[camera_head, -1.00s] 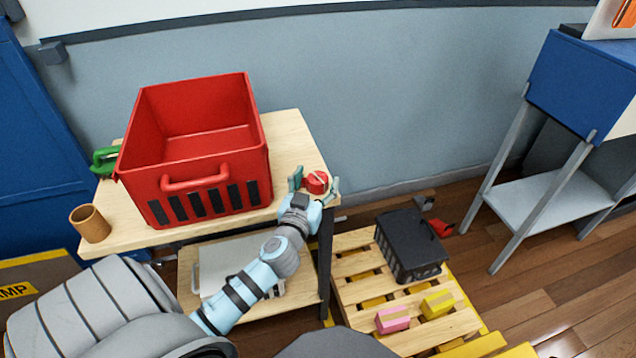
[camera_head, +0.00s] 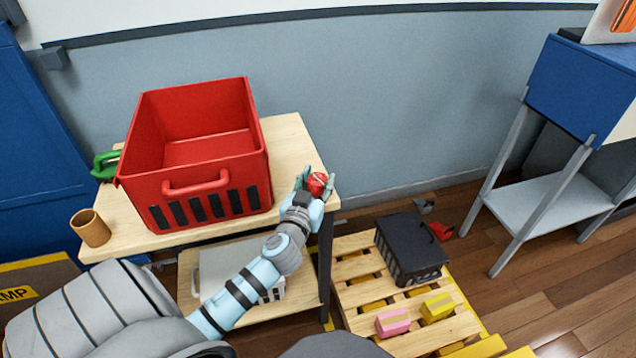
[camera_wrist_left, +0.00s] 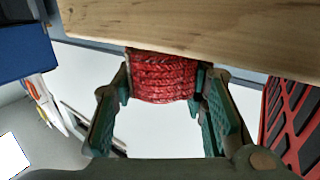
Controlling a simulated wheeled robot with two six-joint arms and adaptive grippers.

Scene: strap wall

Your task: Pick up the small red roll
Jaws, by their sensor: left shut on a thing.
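The small red roll (camera_head: 316,184) is at the right end of the wooden table top, near its front right corner. In the left wrist view the roll (camera_wrist_left: 163,77) shows ridged red windings and sits between the two green finger pads. My left gripper (camera_head: 317,185) is shut on the roll, with one finger on each side. In the left wrist view the gripper (camera_wrist_left: 163,85) has the roll at its fingertips, by the table's edge. I cannot tell whether the roll still touches the table. My right gripper is not in view.
A large empty red crate (camera_head: 205,190) stands on the wooden table (camera_head: 290,140), left of my gripper. A brown cup (camera_head: 90,228) and a green object (camera_head: 105,165) are at the table's left. A pallet (camera_head: 355,265) on the floor holds a black crate (camera_head: 410,245) and pink and yellow boxes.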

